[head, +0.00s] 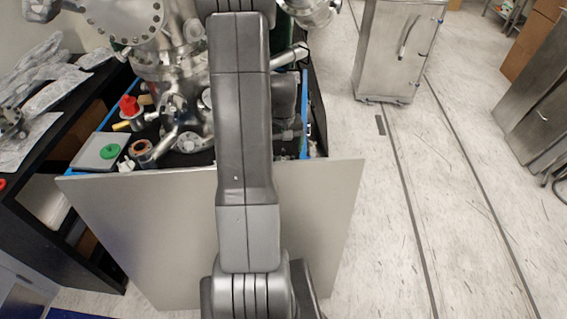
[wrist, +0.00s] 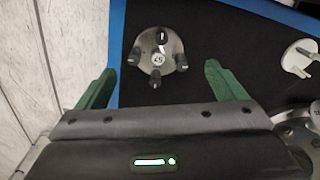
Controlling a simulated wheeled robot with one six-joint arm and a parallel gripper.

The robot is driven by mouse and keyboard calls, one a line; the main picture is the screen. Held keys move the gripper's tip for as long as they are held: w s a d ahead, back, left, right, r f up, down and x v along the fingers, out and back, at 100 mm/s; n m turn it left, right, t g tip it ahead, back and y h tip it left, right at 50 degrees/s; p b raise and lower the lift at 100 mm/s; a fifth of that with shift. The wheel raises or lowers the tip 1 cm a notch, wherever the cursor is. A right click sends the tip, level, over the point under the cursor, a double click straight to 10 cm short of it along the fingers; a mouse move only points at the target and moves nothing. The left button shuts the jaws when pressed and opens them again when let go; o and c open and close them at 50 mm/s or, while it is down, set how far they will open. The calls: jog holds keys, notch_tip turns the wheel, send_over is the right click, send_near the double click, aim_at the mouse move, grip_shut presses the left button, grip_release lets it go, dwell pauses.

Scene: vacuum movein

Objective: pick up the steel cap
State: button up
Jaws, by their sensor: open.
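A round steel piece, which looks like the steel cap (wrist: 146,47), lies on a black surface in the upper middle of the wrist view. It has several dark knobs around its rim and a small marked disc at its centre. My gripper (wrist: 159,69) is open, with its two green fingers wide apart. The cap appears between and slightly beyond the fingertips, with no finger touching it. How high the gripper is above it I cannot tell. In the head view my arm covers the middle, and I cannot make out the cap or the gripper.
A pale round part with pegs (wrist: 298,58) lies right of the gripper. A blue edge (wrist: 117,45) bounds the black surface at left, with floor beyond. In the head view, steel vacuum fittings (head: 170,60) crowd the bench's left.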

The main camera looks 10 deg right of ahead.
aim_at(283, 159)
jog(key=shift+d+f+p, duration=0.15)
jog(key=shift+f+p, duration=0.35)
jog(key=shift+f, duration=2.05)
jog(key=shift+c, duration=0.2)
jog(key=shift+w, duration=0.1)
jog(key=c, duration=1.1)
